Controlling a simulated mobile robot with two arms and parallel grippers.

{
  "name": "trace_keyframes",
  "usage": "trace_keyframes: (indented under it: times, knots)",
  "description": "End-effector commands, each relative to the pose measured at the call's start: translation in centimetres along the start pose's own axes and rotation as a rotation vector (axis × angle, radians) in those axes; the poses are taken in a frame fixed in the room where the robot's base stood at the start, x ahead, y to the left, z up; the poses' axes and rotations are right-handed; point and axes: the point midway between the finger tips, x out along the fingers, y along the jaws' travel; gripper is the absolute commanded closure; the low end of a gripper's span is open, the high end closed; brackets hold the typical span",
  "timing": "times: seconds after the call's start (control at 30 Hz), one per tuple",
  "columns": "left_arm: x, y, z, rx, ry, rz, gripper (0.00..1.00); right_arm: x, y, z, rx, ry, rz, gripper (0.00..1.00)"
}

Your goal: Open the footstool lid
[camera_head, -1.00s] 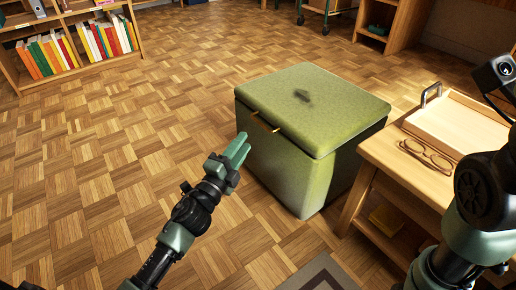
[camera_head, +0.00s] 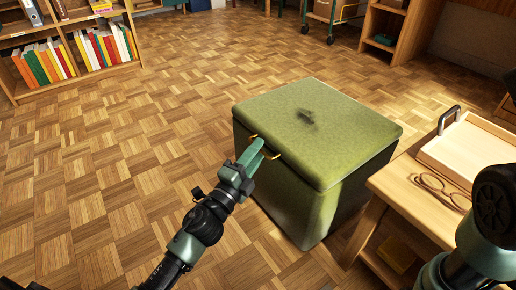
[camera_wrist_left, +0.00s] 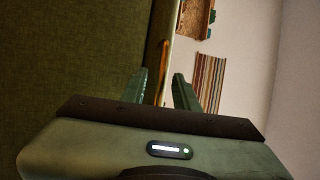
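The green footstool (camera_head: 300,195) stands on the parquet floor with its lid (camera_head: 335,140) shut flat on top. A dark smudge marks the lid's top. A brass handle (camera_head: 272,154) sits at the lid's front left edge. My left gripper (camera_head: 256,150) is at this handle and hides its middle part. In the left wrist view my two fingers (camera_wrist_left: 161,88) stand apart, with the thin brass handle (camera_wrist_left: 163,60) ahead between their tips. The footstool's green side (camera_wrist_left: 70,60) fills the left of that view. My right gripper is out of view; only part of that arm shows at the right.
A bookshelf (camera_head: 85,80) is at the back left. The floor left of the footstool is clear.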

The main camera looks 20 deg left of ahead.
Motion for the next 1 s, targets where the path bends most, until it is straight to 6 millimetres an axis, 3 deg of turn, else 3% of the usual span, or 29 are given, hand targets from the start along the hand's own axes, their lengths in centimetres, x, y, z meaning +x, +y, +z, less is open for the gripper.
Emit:
trace_keyframes:
  times: [0.07,0.17,0.2,1.0]
  knots:
    - [-0.01,0.02,0.0,0.0,0.0,0.0,0.7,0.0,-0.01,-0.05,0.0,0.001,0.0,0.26]
    - [0.0,0.03,0.0,-0.001,0.0,0.0,0.98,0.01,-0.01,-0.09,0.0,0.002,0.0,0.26]
    - [-0.01,0.03,0.01,-0.001,0.0,0.0,1.0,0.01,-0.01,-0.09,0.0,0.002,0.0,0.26]
    - [-0.01,0.07,0.05,0.0,-0.001,0.001,1.0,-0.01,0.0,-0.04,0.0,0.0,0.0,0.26]
